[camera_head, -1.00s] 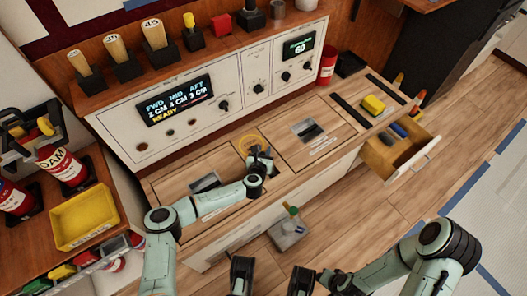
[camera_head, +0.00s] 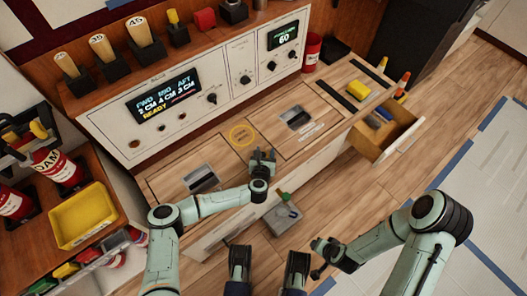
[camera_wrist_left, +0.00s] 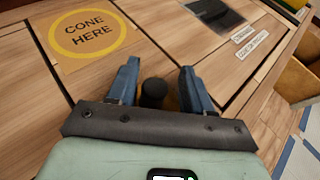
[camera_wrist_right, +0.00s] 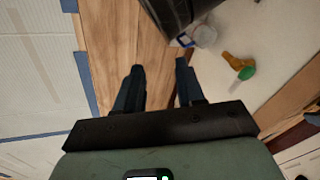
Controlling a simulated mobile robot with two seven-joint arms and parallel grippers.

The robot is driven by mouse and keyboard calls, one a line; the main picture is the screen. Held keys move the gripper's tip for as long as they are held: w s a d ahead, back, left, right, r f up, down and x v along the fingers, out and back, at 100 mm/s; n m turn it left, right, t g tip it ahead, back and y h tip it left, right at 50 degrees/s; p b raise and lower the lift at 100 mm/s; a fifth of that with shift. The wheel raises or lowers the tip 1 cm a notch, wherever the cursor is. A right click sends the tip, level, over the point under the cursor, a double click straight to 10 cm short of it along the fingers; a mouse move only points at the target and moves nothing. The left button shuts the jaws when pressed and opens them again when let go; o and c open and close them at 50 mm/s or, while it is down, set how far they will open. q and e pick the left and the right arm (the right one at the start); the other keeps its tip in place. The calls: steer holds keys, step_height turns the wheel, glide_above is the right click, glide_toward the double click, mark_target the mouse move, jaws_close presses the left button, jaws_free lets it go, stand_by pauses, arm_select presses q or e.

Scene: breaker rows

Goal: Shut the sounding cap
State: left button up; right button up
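No part is labelled clearly enough for me to name it the sounding cap. In the head view, dark metal plates are set in the counter at the left (camera_head: 203,179) and right (camera_head: 297,117); the right one also shows in the left wrist view (camera_wrist_left: 215,13). My left gripper (camera_head: 262,158) is at the counter's front edge, below the yellow "CONE HERE" ring (camera_head: 241,136). Its fingers (camera_wrist_left: 153,88) are apart, with a dark round knob (camera_wrist_left: 153,93) between them; contact is unclear. My right gripper (camera_head: 320,257) is open and empty, low over the floor.
A grey box (camera_head: 283,218) with a green-topped item stands on the floor before the counter. An open drawer (camera_head: 385,132) juts out at the right. A yellow tray (camera_head: 84,216) sits at the left. The control panel (camera_head: 215,85) backs the counter.

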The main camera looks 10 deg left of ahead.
arm_select(q)
steer(key=p+v, duration=0.4)
steer(key=v, duration=0.9)
steer(key=shift+s, duration=0.15)
arm_select(e)
steer(key=s+a+r+g+y, duration=0.1)
steer(key=s+a+r+g, duration=0.1)
steer(key=s, duration=0.4)
step_height(320, 180, up, 3)
steer(key=shift+s+a+f+n, duration=0.2)
steer(key=shift+s+a+n, duration=0.1)
steer(key=shift+a, duration=0.35)
